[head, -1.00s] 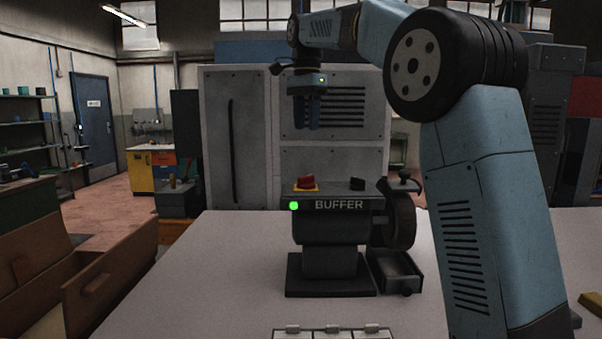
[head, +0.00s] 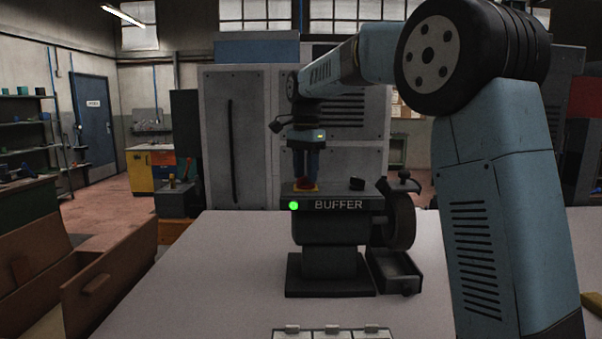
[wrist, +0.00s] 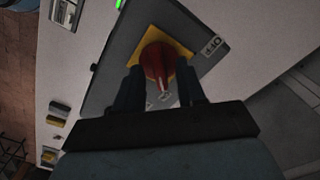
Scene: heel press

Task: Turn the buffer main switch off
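The buffer (head: 330,230) stands on the pale bench, with a lit green lamp (head: 294,206) on its front left. Its main switch is a red rotary knob (wrist: 157,62) on a yellow plate (wrist: 183,50); it also shows on top of the buffer in the head view (head: 305,184). A label partly reading "OFF" (wrist: 213,47) is right of the plate in the wrist view. My gripper (head: 306,175) points down over the knob. In the wrist view its two fingers (wrist: 160,88) are apart, one on each side of the knob; I cannot tell whether they touch it.
Open wooden boxes (head: 90,285) stand at left. The bench (head: 200,270) left of the buffer is clear.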

